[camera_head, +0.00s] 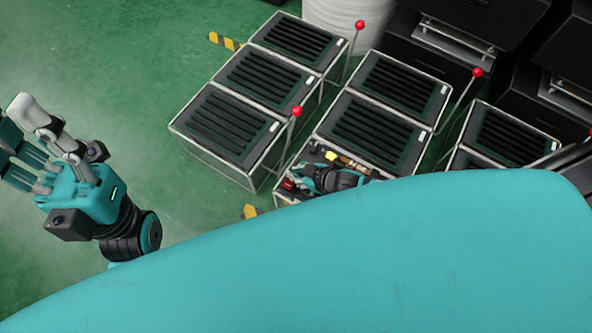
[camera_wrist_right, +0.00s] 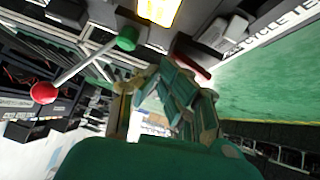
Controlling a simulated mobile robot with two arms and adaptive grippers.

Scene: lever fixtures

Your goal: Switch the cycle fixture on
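The cycle fixture (camera_wrist_right: 268,32) is close up in the right wrist view; its white label reads in part "CYCLE TE". A lit yellow lamp (camera_wrist_right: 158,10) is on it. A pale rod with a red ball (camera_wrist_right: 43,92) slants up to a green knob (camera_wrist_right: 127,38). My right gripper (camera_head: 318,178) is at the front of the middle row, partly hidden by my teal body. In the wrist view its teal fingers (camera_wrist_right: 160,85) are curled below the lamp, apart from the red ball; their grip is unclear. My left gripper (camera_head: 30,150) has its fingers spread, empty, over the floor.
Several black slatted units (camera_head: 235,125) in metal frames stand in rows. Red-ball levers (camera_head: 297,111) rise beside them. Dark machines (camera_head: 440,60) and a white cylinder (camera_head: 335,18) are behind. Green floor (camera_head: 110,60) is clear at the left.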

